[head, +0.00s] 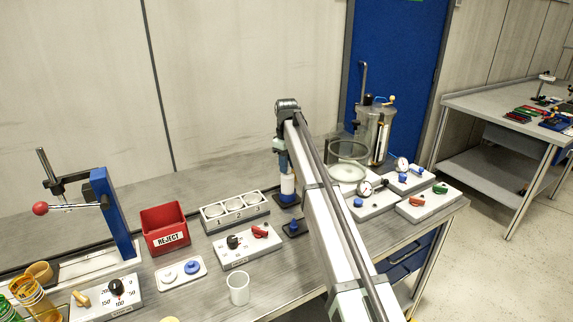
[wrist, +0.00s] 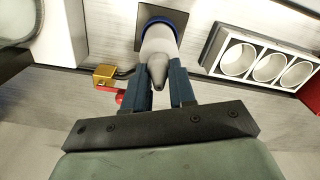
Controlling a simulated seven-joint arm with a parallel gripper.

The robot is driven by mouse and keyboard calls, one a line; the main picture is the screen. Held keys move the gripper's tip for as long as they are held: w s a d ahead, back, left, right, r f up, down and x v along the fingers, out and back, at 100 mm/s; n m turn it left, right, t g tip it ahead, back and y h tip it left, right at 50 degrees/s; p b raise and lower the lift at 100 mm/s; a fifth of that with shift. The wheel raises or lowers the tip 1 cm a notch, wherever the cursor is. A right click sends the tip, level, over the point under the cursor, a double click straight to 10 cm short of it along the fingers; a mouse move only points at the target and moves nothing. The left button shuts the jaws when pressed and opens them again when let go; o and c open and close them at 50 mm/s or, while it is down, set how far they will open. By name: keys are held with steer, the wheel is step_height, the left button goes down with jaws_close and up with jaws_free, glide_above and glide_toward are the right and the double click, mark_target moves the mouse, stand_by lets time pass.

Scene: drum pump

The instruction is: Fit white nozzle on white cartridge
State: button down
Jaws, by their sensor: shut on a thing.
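The white cartridge (head: 288,185) stands upright in a blue holder (head: 286,201) on the bench, under my gripper in the head view. The wrist view shows the cartridge (wrist: 160,38) with the blue ring of its holder behind it. My gripper (wrist: 161,76) is shut on the white nozzle (wrist: 155,68), which looks grey in shadow and has a tapered tip toward the wrist camera. The nozzle is in line with the cartridge's top end. I cannot tell whether it is seated or just touching. In the head view my arm partly hides the area right of the gripper (head: 284,163).
A three-hole rack (head: 235,211) and a red REJECT bin (head: 165,227) stand left of the holder. A small tray (head: 180,285) holds white and blue parts. A clear vessel (head: 348,168) and gauge boxes stand to the right.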

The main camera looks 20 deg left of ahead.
steer(key=shift+c, duration=1.9)
jaws_free()
steer(key=shift+r, duration=0.15)
steer(key=shift+r, duration=3.35)
